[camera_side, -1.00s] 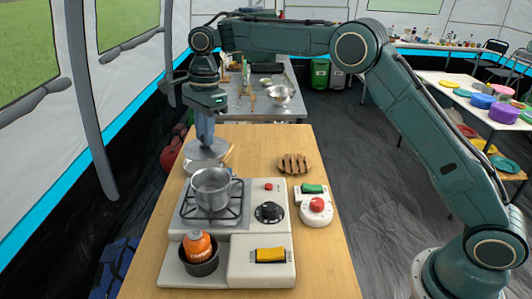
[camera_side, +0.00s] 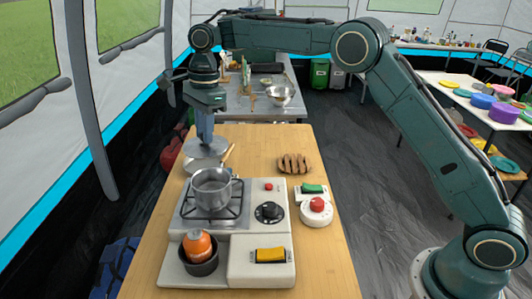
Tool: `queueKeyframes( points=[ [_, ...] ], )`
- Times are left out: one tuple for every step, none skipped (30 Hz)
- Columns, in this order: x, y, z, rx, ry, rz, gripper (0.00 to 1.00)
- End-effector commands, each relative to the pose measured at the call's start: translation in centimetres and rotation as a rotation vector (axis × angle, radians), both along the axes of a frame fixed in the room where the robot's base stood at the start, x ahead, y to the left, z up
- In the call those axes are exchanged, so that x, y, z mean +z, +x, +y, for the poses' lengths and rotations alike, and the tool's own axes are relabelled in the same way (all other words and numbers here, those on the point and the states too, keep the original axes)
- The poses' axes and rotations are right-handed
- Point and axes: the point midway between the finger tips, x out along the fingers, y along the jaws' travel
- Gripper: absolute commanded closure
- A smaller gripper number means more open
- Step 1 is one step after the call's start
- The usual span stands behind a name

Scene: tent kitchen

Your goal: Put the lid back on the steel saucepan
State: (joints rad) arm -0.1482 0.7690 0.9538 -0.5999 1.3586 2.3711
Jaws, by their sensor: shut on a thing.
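The steel saucepan (camera_side: 212,190) stands uncovered and upright on the grate of the camp stove, its open top facing up. My gripper (camera_side: 205,138) is behind the saucepan, pointing down, with its fingers shut on the round grey lid (camera_side: 207,149). The lid looks roughly level and is beyond the saucepan, apart from it. The fingers hide the middle of the lid where they grip. A pale round dish (camera_side: 198,164) shows below the lid, on the wooden table.
The stove (camera_side: 187,217) has a black knob and a yellow switch. A wooden-handled utensil (camera_side: 228,155) lies near the lid. A slatted trivet (camera_side: 294,163) and a red-button box (camera_side: 317,210) are at the right.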

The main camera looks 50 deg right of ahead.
Motion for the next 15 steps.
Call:
queueKeyframes(
  points=[
    [-0.01, -0.04, 0.09, -0.030, 0.001, 0.001, 1.00],
    [-0.03, -0.05, 0.14, -0.054, 0.002, 0.001, 1.00],
    [-0.07, -0.04, 0.18, -0.089, 0.002, 0.002, 1.00],
    [-0.11, -0.06, 0.21, -0.115, 0.002, 0.003, 1.00],
    [-0.15, -0.08, 0.23, -0.147, 0.002, 0.004, 1.00],
    [-0.18, -0.07, 0.26, -0.186, 0.003, 0.003, 1.00],
    [-0.19, -0.07, 0.28, -0.217, 0.003, 0.002, 1.00],
    [-0.23, -0.09, 0.28, -0.247, 0.003, 0.003, 1.00],
    [-0.29, -0.11, 0.24, -0.289, 0.002, 0.003, 1.00],
    [-0.34, -0.10, 0.22, -0.315, 0.002, 0.002, 1.00],
    [-0.38, -0.10, 0.18, -0.342, 0.001, 0.002, 1.00],
    [-0.44, -0.10, 0.14, -0.375, -0.001, 0.001, 1.00],
    [-0.45, -0.11, 0.10, -0.394, -0.001, 0.001, 1.00],
    [-0.46, -0.12, 0.06, -0.413, -0.002, 0.000, 1.00],
    [-0.47, -0.12, 0.02, -0.433, -0.002, 0.000, 1.00]
  ],
)
